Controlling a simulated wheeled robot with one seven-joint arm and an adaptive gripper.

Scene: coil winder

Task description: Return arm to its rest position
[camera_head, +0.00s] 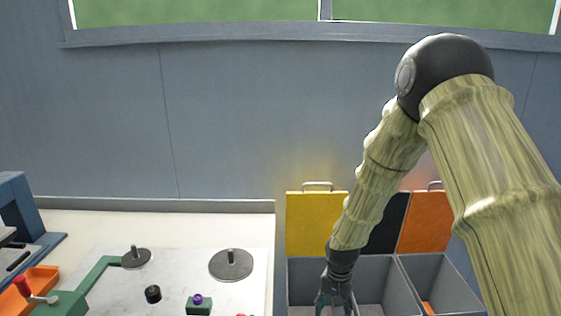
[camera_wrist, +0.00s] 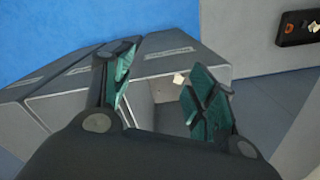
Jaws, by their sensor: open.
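My gripper (camera_head: 335,298) hangs from my arm at the bottom of the head view, in front of and over the grey bins (camera_head: 375,293). In the wrist view my gripper (camera_wrist: 160,95) shows two teal fingers spread wide apart, with nothing between them. A small pale piece (camera_wrist: 179,79) shows beyond the fingers, near the bin edges. My arm is bent, with its elbow high at the right of the head view. The lower tips of the gripper are partly cut off in the head view.
Raised yellow (camera_head: 315,222), black and orange (camera_head: 425,222) lids stand behind the bins. At left, a white worktop (camera_head: 225,220) carries a green winder (camera_head: 75,296), grey discs (camera_head: 230,265) and an orange tray (camera_head: 35,285). A blue-grey wall stands behind.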

